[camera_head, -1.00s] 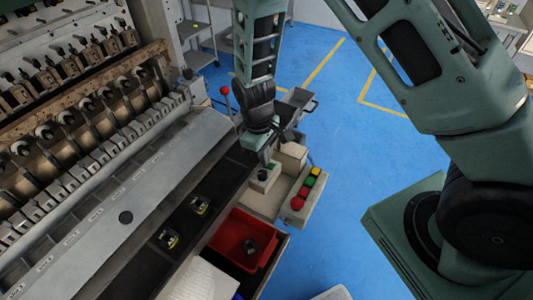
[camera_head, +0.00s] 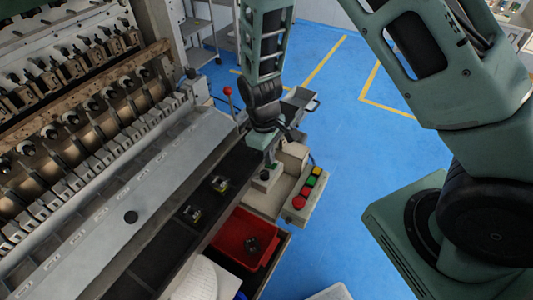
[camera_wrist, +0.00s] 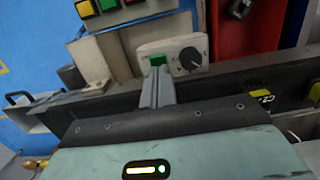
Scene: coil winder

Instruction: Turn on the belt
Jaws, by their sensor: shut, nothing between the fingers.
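The belt (camera_head: 155,262) is a dark strip running along the front of the machine, carrying two small black-and-yellow parts (camera_head: 219,183). One part also shows at the right in the wrist view (camera_wrist: 262,96). A pale control box (camera_wrist: 187,51) beside the belt has a green button (camera_wrist: 157,60) and a black knob (camera_wrist: 190,59). My gripper (camera_wrist: 157,76) is shut and empty, its fingertips at the near side of the green button. I cannot tell whether they touch it. In the head view my gripper (camera_head: 271,157) points down over the box and partly hides it.
A panel with red, green and yellow buttons (camera_head: 307,188) sits just right of the box. A red bin (camera_head: 232,236) holding a dark part stands in front of the belt. A red-knobbed lever (camera_head: 227,91) rises behind. Blue floor is open to the right.

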